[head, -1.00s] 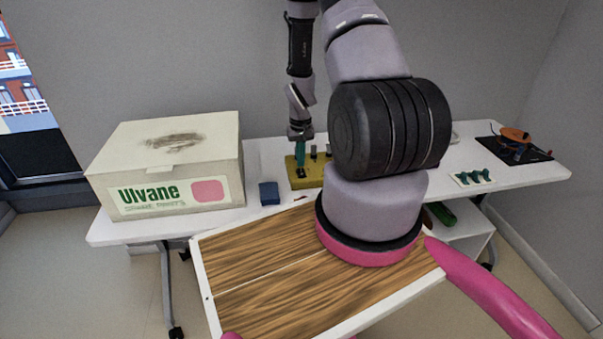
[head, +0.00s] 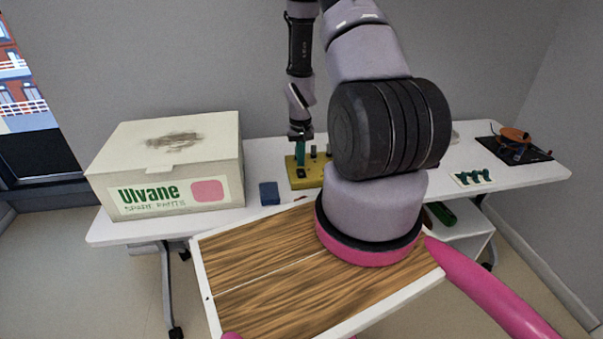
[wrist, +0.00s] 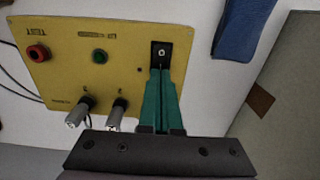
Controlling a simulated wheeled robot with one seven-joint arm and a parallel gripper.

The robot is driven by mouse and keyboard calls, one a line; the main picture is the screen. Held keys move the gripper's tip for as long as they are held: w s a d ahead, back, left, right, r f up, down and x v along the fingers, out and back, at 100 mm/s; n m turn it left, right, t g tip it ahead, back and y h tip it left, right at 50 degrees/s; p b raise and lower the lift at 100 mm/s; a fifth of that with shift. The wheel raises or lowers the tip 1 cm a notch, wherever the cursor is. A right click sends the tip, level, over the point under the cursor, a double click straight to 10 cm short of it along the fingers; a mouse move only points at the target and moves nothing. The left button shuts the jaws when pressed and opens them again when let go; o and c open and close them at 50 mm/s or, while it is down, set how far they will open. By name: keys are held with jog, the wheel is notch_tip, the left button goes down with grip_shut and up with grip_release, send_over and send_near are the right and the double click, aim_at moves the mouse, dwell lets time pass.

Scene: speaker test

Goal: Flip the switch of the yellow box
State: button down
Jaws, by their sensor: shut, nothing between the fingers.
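The yellow box (head: 298,183) lies on the white table, partly hidden behind my arm in the head view. In the wrist view the yellow box (wrist: 60,75) shows a red button (wrist: 38,53), a green button (wrist: 99,56), two grey knobs (wrist: 118,112) and a switch (wrist: 161,54) on a black plate. My gripper (wrist: 162,75) has green fingers that are shut together and empty. Its tips are at the lower edge of the switch plate. I cannot tell whether they touch the lever. In the head view my gripper (head: 300,165) points down over the box's left part.
A blue block (head: 269,193) lies left of the yellow box. A large cream carton (head: 165,165) stands further left. Green pieces (head: 473,177) and a black mat with an orange tool (head: 515,135) lie at the right. The table's back strip is clear.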

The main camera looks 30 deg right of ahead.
aim_at(301, 170)
jog(key=shift+f, duration=0.9)
dwell(0.5)
jog(key=shift+r, duration=3.55)
